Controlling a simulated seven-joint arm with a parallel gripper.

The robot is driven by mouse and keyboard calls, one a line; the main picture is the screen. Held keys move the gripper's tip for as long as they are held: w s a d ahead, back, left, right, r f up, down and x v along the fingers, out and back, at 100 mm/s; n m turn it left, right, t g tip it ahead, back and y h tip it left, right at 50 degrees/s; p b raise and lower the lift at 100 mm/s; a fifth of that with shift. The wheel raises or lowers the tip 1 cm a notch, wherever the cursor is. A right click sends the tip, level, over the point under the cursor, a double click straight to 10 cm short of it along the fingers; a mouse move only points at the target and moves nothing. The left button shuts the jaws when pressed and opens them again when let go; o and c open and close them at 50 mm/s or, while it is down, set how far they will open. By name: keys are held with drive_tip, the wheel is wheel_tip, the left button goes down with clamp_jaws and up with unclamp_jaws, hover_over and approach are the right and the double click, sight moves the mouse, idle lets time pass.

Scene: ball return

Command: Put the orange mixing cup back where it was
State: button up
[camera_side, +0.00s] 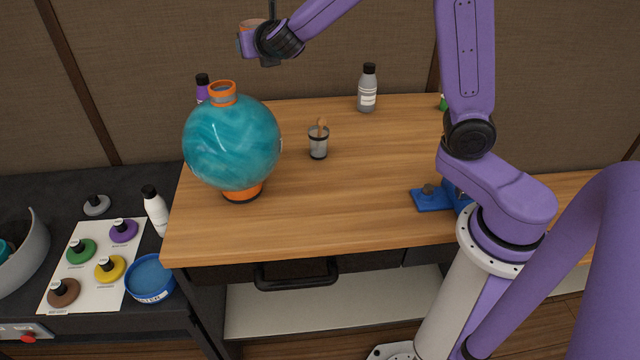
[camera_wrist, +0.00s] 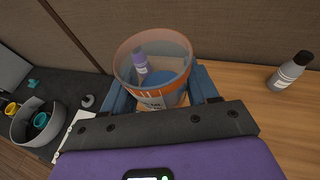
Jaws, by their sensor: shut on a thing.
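The orange mixing cup (camera_wrist: 152,62) is a clear cup with an orange rim, held between my gripper's blue fingers in the wrist view. In the side view the cup (camera_side: 253,23) is small and partly hidden by my gripper (camera_side: 250,42), high above the back left of the table. My gripper is shut on it. Something blue shows inside or through the cup; I cannot tell which. A purple bottle also shows through its clear wall.
A large teal globe (camera_side: 232,142) with orange neck and base stands on the wooden table (camera_side: 380,190), below and left of my gripper. A grey bottle (camera_side: 367,90), a small jar (camera_side: 318,143) and a purple bottle (camera_side: 203,88) stand nearby. The table's middle is mostly clear.

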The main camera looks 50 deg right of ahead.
drive_tip(key=s+d+f, duration=0.2)
drive_tip(key=s, duration=0.1)
drive_tip(key=s+d+f+n+y, duration=0.1)
drive_tip(key=s+d+f, duration=0.2)
drive_tip(key=s, duration=0.1)
drive_tip(key=s+d+f+t+y, duration=0.1)
drive_tip(key=s+d+f, duration=0.1)
drive_tip(key=s, duration=0.2)
drive_tip(key=shift+s+d+f+n, duration=0.25)
drive_tip(key=shift+d+f+n, duration=0.05)
drive_tip(key=shift+d, duration=0.1)
drive_tip(key=s+a+f+m+g+h, duration=0.3)
drive_tip(key=s+a, duration=0.1)
drive_tip(key=s, duration=0.4)
drive_tip(key=s+a+f+m+g+h, duration=0.2)
drive_tip(key=s+a+f+m+h, duration=0.15)
drive_tip(key=s, duration=0.35)
drive_tip(key=s+a+f+m+g+h, duration=0.2)
drive_tip(key=s+a+f+m+g, duration=0.1)
drive_tip(key=s, duration=0.5)
hover_over(320, 214)
wheel_tip(320, 214, down, 10)
drive_tip(key=shift+s+r, duration=0.1)
drive_tip(key=shift+r, duration=0.15)
drive_tip(key=shift+f, duration=1.65)
drive_tip(key=shift+f, duration=0.1)
